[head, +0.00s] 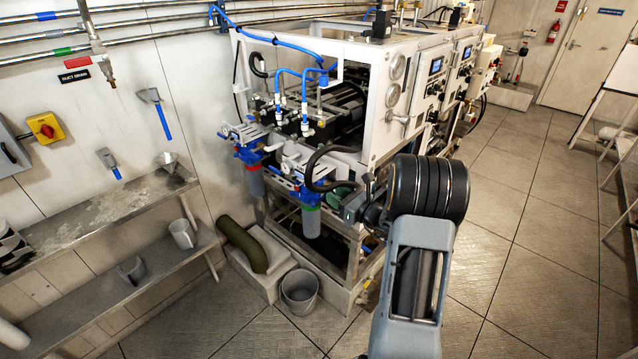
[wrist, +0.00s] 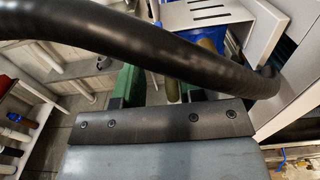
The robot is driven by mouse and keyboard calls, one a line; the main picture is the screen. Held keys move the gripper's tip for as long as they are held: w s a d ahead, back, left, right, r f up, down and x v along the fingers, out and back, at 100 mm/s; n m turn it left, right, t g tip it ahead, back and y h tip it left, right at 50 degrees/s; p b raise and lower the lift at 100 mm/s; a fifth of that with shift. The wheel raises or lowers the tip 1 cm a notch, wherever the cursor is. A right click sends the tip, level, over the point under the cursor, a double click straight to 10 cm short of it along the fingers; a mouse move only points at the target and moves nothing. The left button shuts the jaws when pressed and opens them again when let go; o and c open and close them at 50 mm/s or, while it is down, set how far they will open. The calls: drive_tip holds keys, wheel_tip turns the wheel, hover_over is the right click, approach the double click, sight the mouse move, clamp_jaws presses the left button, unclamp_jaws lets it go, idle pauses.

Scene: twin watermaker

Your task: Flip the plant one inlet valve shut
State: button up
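The plant, a white-framed watermaker skid (head: 378,75), stands in the middle of the head view. My gripper (head: 345,192) reaches its lower front, beside the black hose and the filter housings; my arm covers part of this area. In the wrist view, my gripper's green fingers (wrist: 160,88) stand apart with a gap between them. A thick black hose (wrist: 150,50) crosses in front of them and hides their tips. A dull yellow-brown part (wrist: 172,90) shows in or behind the gap, and I cannot tell what it is. I cannot clearly identify the inlet valve's handle.
Blue-topped filter housings (head: 307,195) hang left of my gripper. A grey bucket (head: 299,292) and a dark green roll (head: 243,245) sit below left. A metal bench (head: 100,225) lines the left wall. Open tiled floor (head: 530,260) lies to the right.

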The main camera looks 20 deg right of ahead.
sight(319, 194)
drive_tip(key=p+x, duration=0.1)
drive_tip(key=x, duration=0.6)
drive_tip(key=shift+w+a, duration=0.1)
drive_tip(key=shift+w, duration=0.05)
clamp_jaws()
drive_tip(key=shift+p, duration=0.3)
